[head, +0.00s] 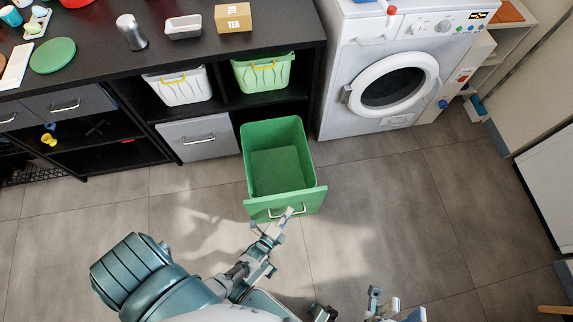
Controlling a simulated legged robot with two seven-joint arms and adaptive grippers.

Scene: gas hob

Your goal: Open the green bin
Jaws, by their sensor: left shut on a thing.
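The green bin (316,195) is a deep pull-out drawer with a metal handle on its front. It stands pulled out from the black cabinet, and its empty inside faces up. My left gripper (286,216) is shut on the handle of the bin's front panel; the fingers hide part of the handle. My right gripper (345,306) is at the bottom edge of the head view, low over the floor and apart from the bin.
A grey drawer (198,137) is shut left of the bin. White (180,88) and green (263,74) baskets sit on the shelf above. A washing machine (388,80) stands to the right. The tiled floor (395,200) right of the bin is clear.

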